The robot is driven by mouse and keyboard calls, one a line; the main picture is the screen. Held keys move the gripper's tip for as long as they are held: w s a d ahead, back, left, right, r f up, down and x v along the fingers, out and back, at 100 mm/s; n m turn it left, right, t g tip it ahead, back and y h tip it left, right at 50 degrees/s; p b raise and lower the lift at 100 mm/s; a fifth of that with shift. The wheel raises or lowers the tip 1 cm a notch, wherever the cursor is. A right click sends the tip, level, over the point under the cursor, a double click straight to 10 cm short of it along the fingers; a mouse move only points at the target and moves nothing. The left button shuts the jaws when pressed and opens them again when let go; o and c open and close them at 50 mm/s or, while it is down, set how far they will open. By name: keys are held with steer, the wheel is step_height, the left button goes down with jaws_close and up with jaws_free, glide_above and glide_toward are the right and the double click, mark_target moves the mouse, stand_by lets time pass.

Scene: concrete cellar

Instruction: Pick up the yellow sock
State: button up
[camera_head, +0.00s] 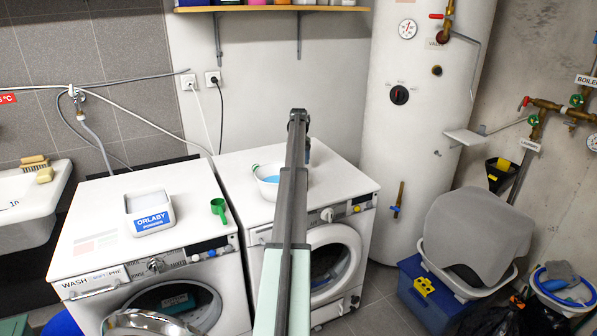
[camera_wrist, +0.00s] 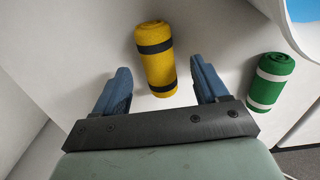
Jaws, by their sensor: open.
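The yellow sock (camera_wrist: 155,58) is a rolled bundle with two dark bands, lying on a white surface in the wrist view. My gripper (camera_wrist: 159,68) is open, with its two blue fingers on either side of the sock's near part. A gap shows between each finger and the sock in the picture; I cannot tell the height difference. In the head view my arm hides the sock and most of the gripper over the right-hand white machine (camera_head: 347,184).
A green rolled sock (camera_wrist: 270,82) with white bands lies to the right. A white bowl with blue inside (camera_head: 267,180) stands on the same machine. The left washing machine (camera_head: 88,220) carries the ORLABY box (camera_head: 149,212) and a green scoop (camera_head: 219,209). A boiler (camera_head: 425,130) stands behind.

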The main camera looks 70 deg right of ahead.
steer(key=shift+s+f, duration=0.15)
steer(key=shift+f, duration=1.7)
steer(key=c, duration=1.1)
steer(key=shift+r, duration=0.1)
